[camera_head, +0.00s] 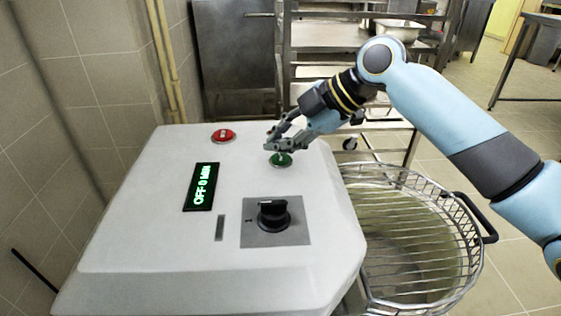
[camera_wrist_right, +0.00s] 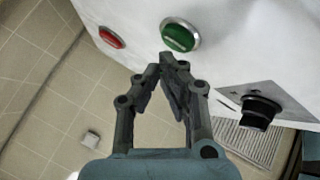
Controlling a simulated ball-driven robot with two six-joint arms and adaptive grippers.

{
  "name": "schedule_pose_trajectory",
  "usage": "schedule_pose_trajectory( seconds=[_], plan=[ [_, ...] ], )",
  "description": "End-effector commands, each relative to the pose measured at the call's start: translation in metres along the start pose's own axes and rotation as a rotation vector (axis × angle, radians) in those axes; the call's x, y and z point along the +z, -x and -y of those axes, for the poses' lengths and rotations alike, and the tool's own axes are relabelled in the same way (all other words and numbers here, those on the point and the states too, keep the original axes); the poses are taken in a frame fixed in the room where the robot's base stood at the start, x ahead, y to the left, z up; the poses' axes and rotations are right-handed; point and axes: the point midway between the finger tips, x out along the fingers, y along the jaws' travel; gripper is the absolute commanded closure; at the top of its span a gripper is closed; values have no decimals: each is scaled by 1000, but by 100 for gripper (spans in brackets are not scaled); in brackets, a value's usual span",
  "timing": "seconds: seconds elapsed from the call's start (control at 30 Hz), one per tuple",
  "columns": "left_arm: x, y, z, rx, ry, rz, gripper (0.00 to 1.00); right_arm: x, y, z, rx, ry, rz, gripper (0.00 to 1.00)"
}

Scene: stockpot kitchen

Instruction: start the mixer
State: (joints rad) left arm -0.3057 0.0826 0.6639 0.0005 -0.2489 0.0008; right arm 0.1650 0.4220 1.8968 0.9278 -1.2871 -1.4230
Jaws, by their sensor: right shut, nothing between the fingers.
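The mixer (camera_head: 150,225) is a white housing with a sloped top panel. Its green button (camera_head: 281,160) is at the upper right of the panel, and it also shows in the right wrist view (camera_wrist_right: 179,36). Its red button (camera_head: 223,135) is to the left of the green one. A lit display (camera_head: 201,187) reads "OFF 0 MIN". A black knob (camera_head: 273,215) sits on a grey plate. My right gripper (camera_head: 272,142) is shut and empty, its fingertips right by the green button; I cannot tell whether they touch it. My left gripper is not in view.
A wire guard (camera_head: 420,195) over a large bowl (camera_head: 405,245) stands at the right of the mixer. A tiled wall (camera_head: 70,70) is close on the left. Metal shelving (camera_head: 330,35) stands behind. Tiled floor is open at the right.

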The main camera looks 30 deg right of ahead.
Motion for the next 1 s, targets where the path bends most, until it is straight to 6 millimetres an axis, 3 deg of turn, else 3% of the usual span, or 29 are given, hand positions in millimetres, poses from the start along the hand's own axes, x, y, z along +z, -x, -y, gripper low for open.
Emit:
schedule_pose_trajectory(
  seconds=[0.5, 1.0],
  plan=[
    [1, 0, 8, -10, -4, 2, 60, 0, 0, 0, 0, 0, 0, 100],
    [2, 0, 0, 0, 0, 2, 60, 0, 0, 0, 0, 0, 0, 100]
  ],
)
